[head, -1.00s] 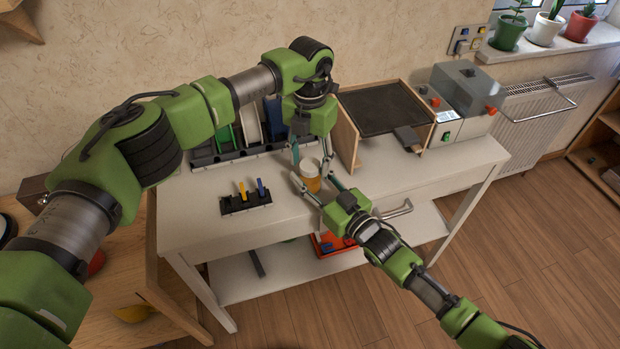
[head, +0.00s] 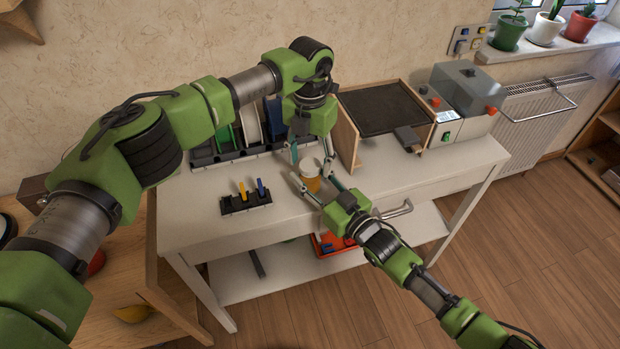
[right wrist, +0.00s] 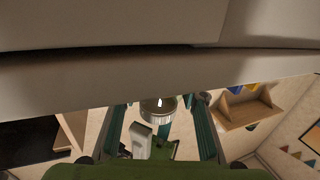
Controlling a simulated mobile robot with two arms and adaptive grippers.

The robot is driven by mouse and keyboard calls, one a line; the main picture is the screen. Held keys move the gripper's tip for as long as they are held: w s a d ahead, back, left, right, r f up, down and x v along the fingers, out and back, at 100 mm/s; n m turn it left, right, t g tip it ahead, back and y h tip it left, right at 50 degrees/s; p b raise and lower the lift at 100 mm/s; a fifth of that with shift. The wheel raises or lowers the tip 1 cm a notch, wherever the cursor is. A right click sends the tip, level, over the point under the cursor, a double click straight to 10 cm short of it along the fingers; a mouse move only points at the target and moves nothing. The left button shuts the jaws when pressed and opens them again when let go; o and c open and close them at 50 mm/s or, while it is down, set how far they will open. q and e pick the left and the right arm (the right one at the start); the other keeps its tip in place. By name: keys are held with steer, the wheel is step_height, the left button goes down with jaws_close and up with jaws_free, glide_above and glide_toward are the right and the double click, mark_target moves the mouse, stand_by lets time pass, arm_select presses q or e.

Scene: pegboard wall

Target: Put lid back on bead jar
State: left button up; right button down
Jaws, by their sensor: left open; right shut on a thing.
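The bead jar (head: 313,184) shows amber in the head view, near the middle of the white bench. A pale round lid or top (head: 311,167) shows at its upper end; I cannot tell whether it is seated. My right gripper (head: 311,172) reaches in from the front, its fingers on either side of the jar, shut on it. In the right wrist view a silvery round piece (right wrist: 158,108) shows between the teal fingers. My left gripper (head: 309,152) points down just behind and above the jar, open; its fingertips are partly hidden.
A black holder (head: 245,204) with yellow and blue items stands left of the jar. A rack (head: 215,155) of panels is behind. A wooden-sided tray stand (head: 385,108) and a grey machine (head: 465,100) are to the right. Bench surface right of my right gripper is clear.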

arm_select(q)
steer(key=shift+r, duration=0.1)
step_height(320, 180, up, 12)
stand_by(0.4)
arm_select(e)
steer(key=c, duration=1.2)
jaws_free()
steer(key=v, duration=1.2)
